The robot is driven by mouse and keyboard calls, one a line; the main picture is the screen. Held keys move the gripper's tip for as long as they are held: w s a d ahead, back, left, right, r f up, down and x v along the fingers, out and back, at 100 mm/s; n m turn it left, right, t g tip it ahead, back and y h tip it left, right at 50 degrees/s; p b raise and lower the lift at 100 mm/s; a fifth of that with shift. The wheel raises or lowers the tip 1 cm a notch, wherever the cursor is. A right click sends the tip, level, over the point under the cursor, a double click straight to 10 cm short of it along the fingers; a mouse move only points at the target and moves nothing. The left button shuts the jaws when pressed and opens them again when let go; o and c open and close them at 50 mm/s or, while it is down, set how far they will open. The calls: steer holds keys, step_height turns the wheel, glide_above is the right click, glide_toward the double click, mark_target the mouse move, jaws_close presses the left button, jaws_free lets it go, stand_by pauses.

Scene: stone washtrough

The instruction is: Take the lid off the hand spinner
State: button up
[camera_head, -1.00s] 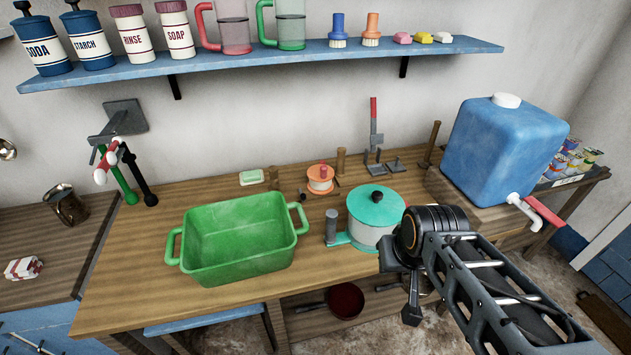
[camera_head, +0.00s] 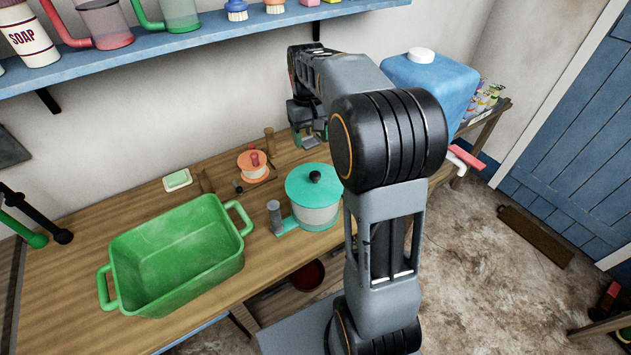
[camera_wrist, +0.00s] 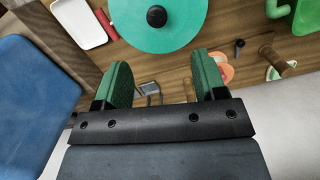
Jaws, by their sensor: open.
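The hand spinner (camera_head: 314,213) stands upright on the wooden bench, a pale drum with a teal side arm and a grey crank handle (camera_head: 274,215). Its round teal lid (camera_head: 302,183) with a black knob sits on top. In the wrist view the lid (camera_wrist: 180,36) shows at the top, partly cut off, beyond my fingertips. My gripper (camera_head: 308,138) is over the back of the bench, behind the spinner. Its green fingers (camera_wrist: 163,72) are apart with nothing between them, and clear of the lid. My arm hides part of the bench right of the spinner.
A green tub (camera_head: 180,250) stands left of the spinner. An orange-topped pot (camera_head: 252,163) and a soap dish (camera_head: 177,180) are behind. A blue water container (camera_head: 430,85) stands on the right, close to my arm. A blue shelf (camera_head: 190,42) runs above.

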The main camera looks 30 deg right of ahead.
mark_target(315, 174)
steer(key=f, duration=0.4)
steer(key=f+p, duration=0.1)
steer(key=f, duration=0.4)
steer(key=s+f, duration=0.1)
steer(key=f, duration=0.3)
steer(key=shift+d+f, duration=0.2)
steer(key=shift+d, duration=0.05)
steer(key=c, duration=1)
steer(key=shift+r, duration=0.1)
